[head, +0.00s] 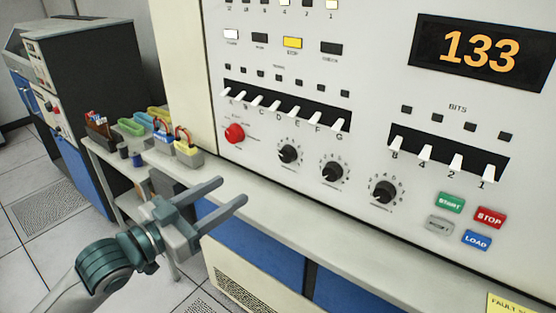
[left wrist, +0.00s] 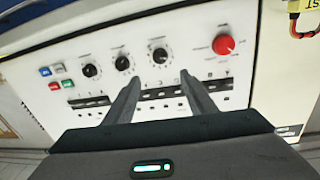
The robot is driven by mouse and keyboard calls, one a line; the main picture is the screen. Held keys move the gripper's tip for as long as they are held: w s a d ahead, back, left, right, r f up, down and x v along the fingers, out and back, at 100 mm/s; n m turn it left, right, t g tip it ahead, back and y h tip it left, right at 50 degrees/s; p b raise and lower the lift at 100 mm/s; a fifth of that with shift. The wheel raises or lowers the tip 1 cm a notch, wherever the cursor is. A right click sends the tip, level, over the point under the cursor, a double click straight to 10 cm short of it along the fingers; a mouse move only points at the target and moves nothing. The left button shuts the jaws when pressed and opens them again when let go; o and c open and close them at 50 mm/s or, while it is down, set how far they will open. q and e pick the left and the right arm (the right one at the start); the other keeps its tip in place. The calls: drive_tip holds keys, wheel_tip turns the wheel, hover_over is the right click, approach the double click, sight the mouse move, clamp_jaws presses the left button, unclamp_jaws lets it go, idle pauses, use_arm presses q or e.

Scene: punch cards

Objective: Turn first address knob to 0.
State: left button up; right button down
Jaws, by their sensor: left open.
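The first address knob (head: 288,153) is the leftmost of three black dials on the cream panel, right of the red knob. In the left wrist view, which shows the panel upside down, this dial (left wrist: 160,56) is the one nearest the red knob. Its exact setting is too small to read. The second knob (head: 332,170) and third knob (head: 384,190) follow to the right. My left gripper (head: 232,191) is open and empty, in front of the panel and apart from the knob. In the left wrist view its fingertips (left wrist: 159,77) point toward the panel near this dial.
A red knob (head: 235,133) and a row of white toggle switches (head: 290,108) lie close to the dials. A pale ledge (head: 300,205) runs below the panel. Coloured buttons (head: 450,203) are at the right. A side table (head: 150,165) with small bins stands at left.

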use_arm(q)
drive_tip(key=p, duration=0.2)
approach(284, 157)
drive_tip(key=p+x, duration=0.2)
drive_tip(key=x, duration=0.6)
use_arm(e)
drive_tip(key=s+d+r+g, duration=0.1)
drive_tip(key=s+d+r, duration=0.1)
drive_tip(key=s, duration=0.3)
drive_tip(key=shift+d+r+g+h, duration=0.3)
drive_tip(key=shift+r, duration=0.3)
use_arm(q)
drive_tip(key=c, duration=1)
